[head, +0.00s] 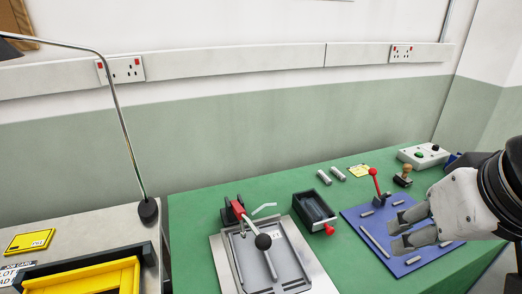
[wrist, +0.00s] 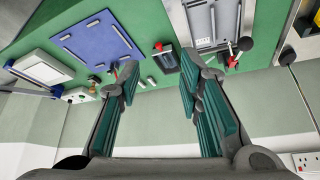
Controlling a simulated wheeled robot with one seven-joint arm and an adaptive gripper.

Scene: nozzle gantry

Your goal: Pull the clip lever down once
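A clamp-like fixture on a grey metal plate (head: 222,262) stands on the green bench. It has a red part (head: 238,209) and a lever arm with a black ball knob (head: 263,242); the knob also shows in the wrist view (wrist: 245,44). A second lever, with a red knob (head: 373,172), stands upright on a dark base at the back of a blue board (head: 352,214). I cannot tell which is the clip lever. My gripper (head: 395,234) is open and empty over the blue board, apart from both levers; its spread fingers show in the wrist view (wrist: 158,72).
A black box with a red knob (head: 330,229) stands between the fixture and the board. Grey bars lie on the board. Behind are a stamp (head: 403,177) and a white button box (head: 424,156). A lamp (head: 149,208) and yellow tray (head: 95,277) are at left.

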